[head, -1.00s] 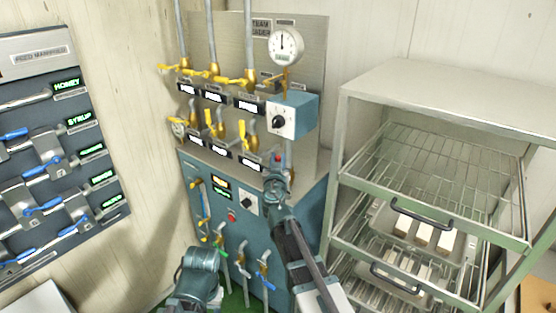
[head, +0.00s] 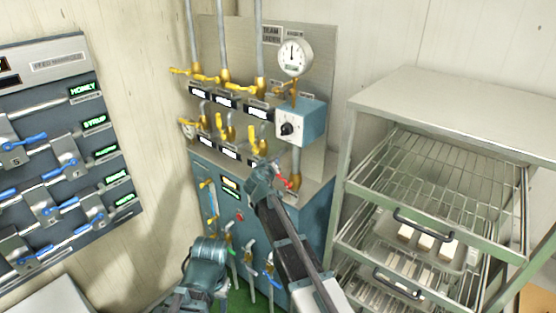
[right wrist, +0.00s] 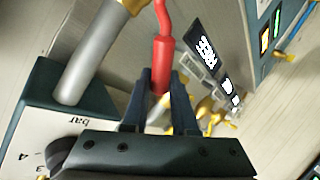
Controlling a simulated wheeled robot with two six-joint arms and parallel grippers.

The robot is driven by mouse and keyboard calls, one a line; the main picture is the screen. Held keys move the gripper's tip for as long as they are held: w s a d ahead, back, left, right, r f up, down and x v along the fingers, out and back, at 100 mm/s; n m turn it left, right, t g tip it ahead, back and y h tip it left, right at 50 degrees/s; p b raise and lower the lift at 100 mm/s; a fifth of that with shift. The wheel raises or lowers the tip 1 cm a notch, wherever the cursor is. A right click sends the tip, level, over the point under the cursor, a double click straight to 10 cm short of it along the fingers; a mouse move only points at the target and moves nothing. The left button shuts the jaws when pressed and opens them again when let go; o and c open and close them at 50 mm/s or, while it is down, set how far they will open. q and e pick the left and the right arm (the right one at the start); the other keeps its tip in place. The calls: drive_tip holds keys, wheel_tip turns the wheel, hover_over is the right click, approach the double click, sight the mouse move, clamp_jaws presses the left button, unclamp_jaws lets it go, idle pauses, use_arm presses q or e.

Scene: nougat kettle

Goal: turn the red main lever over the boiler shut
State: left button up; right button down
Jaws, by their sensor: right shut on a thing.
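The red main lever (head: 285,181) shows at the right front of the boiler panel, below the blue dial box; it slants in the head view, and my right arm hides part of it. In the right wrist view its red handle (right wrist: 162,55) comes down from the top, between my fingers. My right gripper (right wrist: 160,86) is shut on this handle. My left arm is low in the head view, in front of the boiler (head: 312,215); its fingers do not show.
A pressure gauge (head: 295,57) and the blue dial box (head: 300,124) are above the lever. Yellow valve handles (head: 208,79) line the panel. A wire rack (head: 440,100) stands close on the right, and a feed manifold (head: 60,150) hangs on the left wall.

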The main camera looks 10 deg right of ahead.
use_arm(q)
wheel_tip(320, 180, down, 3)
drive_tip(key=b, duration=0.3)
drive_tip(key=shift+f, duration=0.2)
use_arm(e)
drive_tip(key=w+a+f+n+g+h, duration=0.2)
drive_tip(key=w+f+n+g+h, duration=0.1)
drive_tip(key=f+n+g, duration=0.3)
wheel_tip(320, 180, down, 2)
drive_tip(key=shift+w+a+f, duration=0.15)
drive_tip(key=shift+a, duration=0.2)
use_arm(q)
drive_tip(key=shift+b, duration=0.3)
use_arm(e)
drive_tip(key=c, duration=0.7)
unclamp_jaws()
